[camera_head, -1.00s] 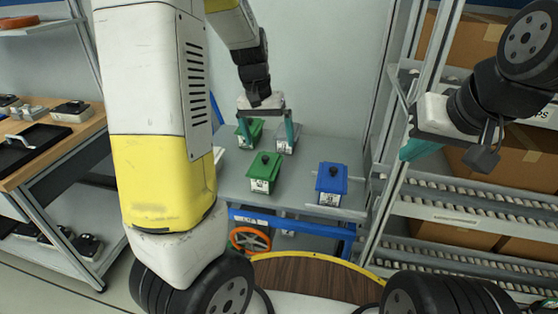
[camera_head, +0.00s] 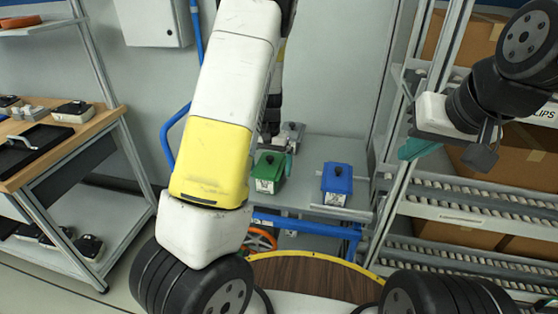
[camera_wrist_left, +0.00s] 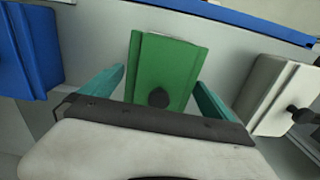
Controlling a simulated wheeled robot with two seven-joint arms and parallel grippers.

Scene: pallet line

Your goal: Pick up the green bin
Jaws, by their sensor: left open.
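A green bin (camera_head: 268,172) with a dark knob on its lid and a white label stands on the grey table, partly covered by my left arm. In the left wrist view the green bin (camera_wrist_left: 165,65) lies between the teal fingers of my left gripper (camera_wrist_left: 160,76), which is open with a gap on each side. In the head view my left gripper (camera_head: 276,160) is mostly hidden behind its arm; one teal finger shows beside the bin's right side. My right gripper (camera_head: 412,149) is at the right, by the rack, away from the bins; its jaw gap is not clear.
A blue bin (camera_head: 337,182) stands right of the green bin, and a grey bin (camera_head: 293,133) behind it. A roller rack (camera_head: 470,190) with cardboard boxes is at the right. A wooden workbench (camera_head: 70,140) is at the left. Bare table shows between green and blue bins.

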